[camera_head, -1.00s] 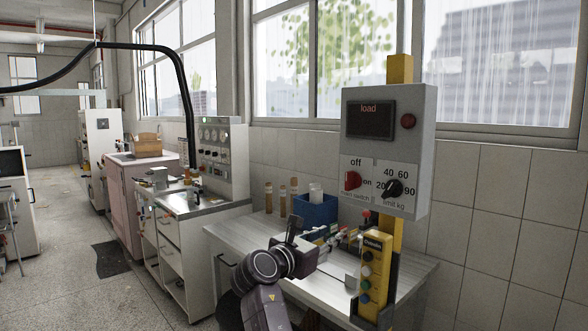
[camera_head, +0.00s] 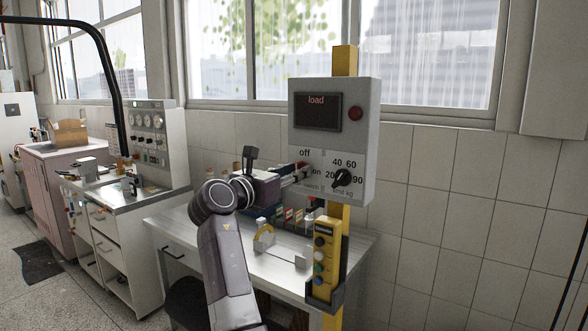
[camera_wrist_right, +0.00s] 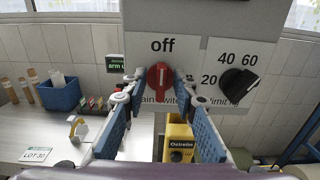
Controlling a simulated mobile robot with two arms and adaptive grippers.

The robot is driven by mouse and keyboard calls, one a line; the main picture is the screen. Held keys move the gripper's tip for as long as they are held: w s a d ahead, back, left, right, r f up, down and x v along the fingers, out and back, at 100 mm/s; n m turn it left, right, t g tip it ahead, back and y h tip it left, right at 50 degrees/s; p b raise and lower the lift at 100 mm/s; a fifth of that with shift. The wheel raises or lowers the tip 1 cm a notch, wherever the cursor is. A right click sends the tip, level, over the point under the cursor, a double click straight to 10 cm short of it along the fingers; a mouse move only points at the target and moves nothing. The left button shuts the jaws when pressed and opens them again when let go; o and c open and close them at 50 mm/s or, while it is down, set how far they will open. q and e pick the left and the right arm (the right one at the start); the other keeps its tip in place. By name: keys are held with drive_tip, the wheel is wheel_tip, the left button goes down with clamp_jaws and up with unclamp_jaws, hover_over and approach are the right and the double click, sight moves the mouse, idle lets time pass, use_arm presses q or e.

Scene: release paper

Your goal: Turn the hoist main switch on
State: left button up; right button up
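The grey hoist control box (camera_head: 364,120) hangs on a yellow post. Its red main switch knob (camera_wrist_right: 160,76) shows in the right wrist view, below the word "off", with its pale mark upright toward "off". In the head view my right gripper hides the knob. My right gripper (camera_head: 303,172) reaches the box's front from the left. In the right wrist view its blue-padded fingers (camera_wrist_right: 159,92) stand apart, one on each side of the knob, with gaps showing; whether either tip touches it I cannot tell. The load display (camera_head: 317,113) reads "load" in red.
The black limit knob (camera_wrist_right: 239,86) sits close to the right of my right finger. A yellow pendant (camera_head: 325,260) hangs on the post below. A white bench (camera_head: 170,225) with a blue bin (camera_wrist_right: 60,97) and small items stands beneath.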

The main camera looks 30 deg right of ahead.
drive_tip(key=shift+s+d, duration=0.1)
drive_tip(key=c, duration=0.7)
use_arm(q)
drive_tip(key=shift+w, duration=0.15)
use_arm(e)
clamp_jaws()
use_arm(q)
drive_tip(key=shift+d, duration=0.15)
drive_tip(key=shift+r, duration=0.1)
use_arm(e)
drive_tip(key=shift+m, duration=0.4)
use_arm(q)
drive_tip(key=f+b, duration=0.4)
drive_tip(key=shift+a+f, duration=0.15)
drive_tip(key=shift+a, duration=0.05)
use_arm(e)
drive_tip(key=m, duration=1.1)
drive_tip(key=f+m, duration=0.1)
drive_tip(key=m, duration=0.5)
drive_tip(key=shift+s+d, duration=0.1)
drive_tip(key=shift+s, duration=0.15)
drive_tip(key=shift+m, duration=0.3)
